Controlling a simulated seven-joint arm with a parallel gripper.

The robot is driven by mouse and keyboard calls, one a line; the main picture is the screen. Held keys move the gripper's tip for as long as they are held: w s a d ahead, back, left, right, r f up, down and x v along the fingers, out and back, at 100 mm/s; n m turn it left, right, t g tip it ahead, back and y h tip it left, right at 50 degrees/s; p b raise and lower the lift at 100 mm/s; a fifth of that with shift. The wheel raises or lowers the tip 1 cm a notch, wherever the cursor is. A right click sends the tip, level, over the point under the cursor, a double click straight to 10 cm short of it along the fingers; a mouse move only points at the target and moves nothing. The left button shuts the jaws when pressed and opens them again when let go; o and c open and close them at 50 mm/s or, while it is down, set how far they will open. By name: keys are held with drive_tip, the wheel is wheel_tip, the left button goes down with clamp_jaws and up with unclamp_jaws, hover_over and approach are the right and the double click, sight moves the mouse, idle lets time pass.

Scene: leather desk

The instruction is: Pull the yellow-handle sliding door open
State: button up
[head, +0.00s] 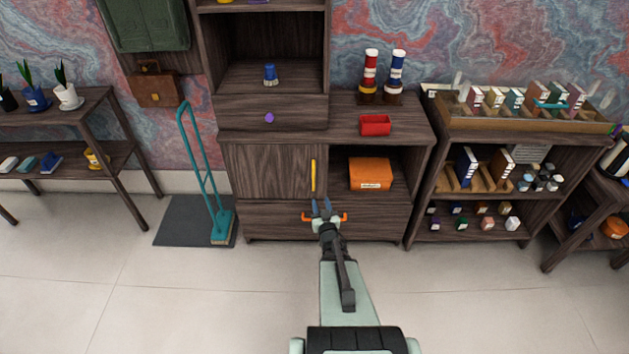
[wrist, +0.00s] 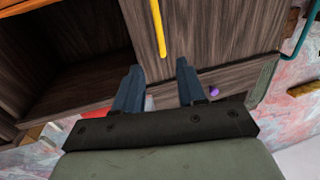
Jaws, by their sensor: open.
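The yellow handle (head: 313,178) is a vertical bar near the right edge of the dark wooden sliding door (head: 265,172) in the head view. The door covers the left half of the cabinet's middle level, and the right half is an open compartment. In the wrist view the yellow handle (wrist: 158,28) is at the top, on the door panel (wrist: 220,30). My gripper (head: 322,205) is open and empty, just below the handle's lower end in the head view. In the wrist view its two blue fingers (wrist: 158,83) are apart, and the handle is beyond them, not between them.
An orange box (head: 370,173) sits in the open compartment. A red tray (head: 375,125) and two striped towers (head: 382,75) stand on the cabinet top. A purple knob (head: 269,118) is on the drawer above the door. A teal broom (head: 205,180) stands left. The floor in front is clear.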

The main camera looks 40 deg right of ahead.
sight(314, 176)
drive_tip(key=x, duration=1.3)
drive_tip(key=shift+w+d, duration=0.15)
drive_tip(key=shift+w, duration=0.1)
clamp_jaws()
